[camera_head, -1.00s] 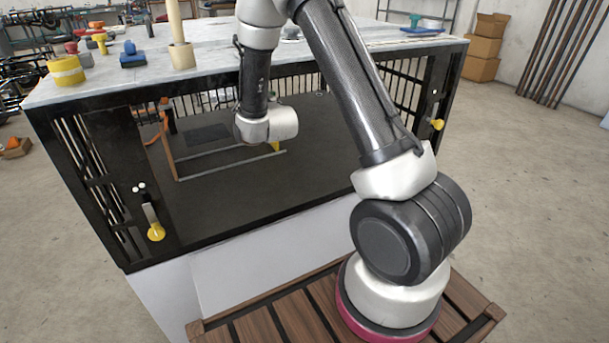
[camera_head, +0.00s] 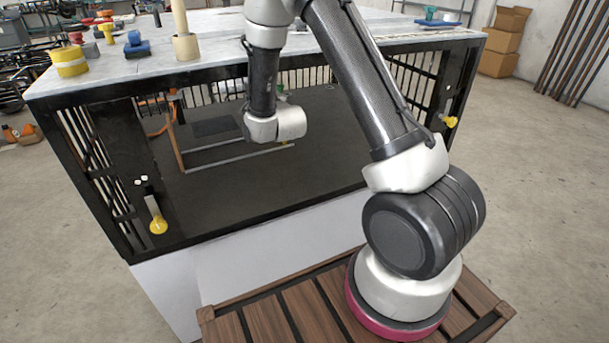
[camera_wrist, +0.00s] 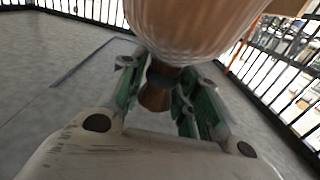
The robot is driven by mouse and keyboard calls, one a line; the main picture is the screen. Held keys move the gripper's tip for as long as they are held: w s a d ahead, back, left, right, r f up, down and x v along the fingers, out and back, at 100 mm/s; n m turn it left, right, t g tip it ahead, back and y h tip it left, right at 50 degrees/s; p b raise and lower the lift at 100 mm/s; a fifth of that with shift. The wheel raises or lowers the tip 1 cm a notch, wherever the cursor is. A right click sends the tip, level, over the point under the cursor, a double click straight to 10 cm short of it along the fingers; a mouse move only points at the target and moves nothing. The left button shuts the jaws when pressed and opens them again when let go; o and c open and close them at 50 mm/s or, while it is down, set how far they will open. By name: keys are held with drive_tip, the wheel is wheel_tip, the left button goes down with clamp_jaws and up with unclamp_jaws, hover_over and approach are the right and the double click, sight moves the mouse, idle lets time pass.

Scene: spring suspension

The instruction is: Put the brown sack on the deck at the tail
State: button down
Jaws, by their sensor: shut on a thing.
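My gripper (camera_wrist: 158,84), with green-sided fingers, is shut on the narrow, dark-brown neck of the brown sack (camera_wrist: 195,28) in the wrist view. The sack's pale, ribbed body bulges beyond the fingers at the top of that view, cut off by the edge.
The bay has a dark floor (camera_head: 300,190), black bars at its sides and a thin frame (camera_head: 240,158) on the floor. A yellow roll (camera_head: 70,61), a blue block (camera_head: 137,50) and a tan post holder (camera_head: 186,47) stand on the bench top (camera_head: 110,76). Cardboard boxes (camera_head: 500,42) stand behind right.

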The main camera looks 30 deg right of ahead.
drive_tip(key=f, duration=0.1)
drive_tip(key=a+f, duration=0.1)
drive_tip(key=f, duration=0.1)
drive_tip(key=shift+a+f, duration=0.2)
drive_tip(key=shift+a, duration=0.2)
drive_tip(key=f+h, duration=0.1)
drive_tip(key=f, duration=0.1)
drive_tip(key=s+f+m+h, duration=0.1)
drive_tip(key=shift+d+f+m, duration=0.1)
drive_tip(key=shift+f+m, duration=0.2)
drive_tip(key=shift+f, duration=0.1)
drive_tip(key=s+d+f+m+h, duration=0.1)
drive_tip(key=d+f+h, duration=0.1)
drive_tip(key=f, duration=0.3)
drive_tip(key=s+d+f+m+g+h, duration=0.1)
drive_tip(key=d+f+m+h, duration=0.1)
drive_tip(key=f, duration=0.3)
drive_tip(key=shift+s+d+f+h, duration=0.25)
drive_tip(key=shift+s+f+h, duration=0.1)
drive_tip(key=shift+h, duration=0.45)
drive_tip(key=shift+f, duration=0.1)
drive_tip(key=c, duration=1.1)
unclamp_jaws()
drive_tip(key=shift+o, duration=0.2)
